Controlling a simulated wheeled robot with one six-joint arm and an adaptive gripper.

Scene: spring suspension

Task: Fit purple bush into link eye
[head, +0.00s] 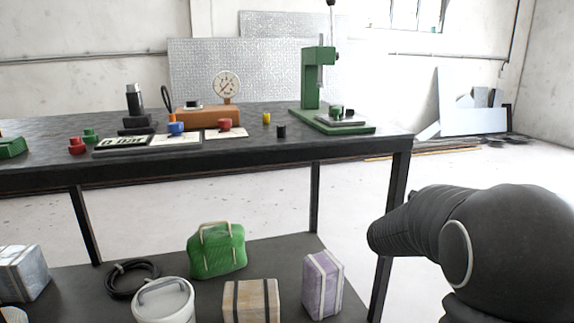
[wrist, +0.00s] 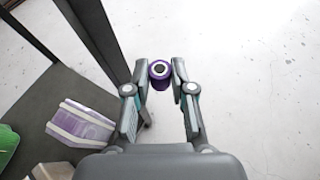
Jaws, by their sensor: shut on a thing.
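In the wrist view my gripper (wrist: 160,80) is shut on the purple bush (wrist: 158,69), a short purple ring with a dark centre and a pale ring around it. The bush sits between the fingertips, over bare floor beside the bench. In the head view part of my arm shows at the lower right, but the gripper and the bush are not in view there. I cannot make out the link eye for certain. A green press (head: 310,85) stands at the bench's right end, with small green and dark parts on its grey plate (head: 341,120).
The dark bench (head: 250,154) carries red, blue, yellow and black small parts and a dial gauge (head: 227,87). Its lower shelf holds a green bag (head: 216,251), a white bucket (head: 163,303) and a purple box (head: 322,284). A bench leg (wrist: 95,35) is close left of my gripper.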

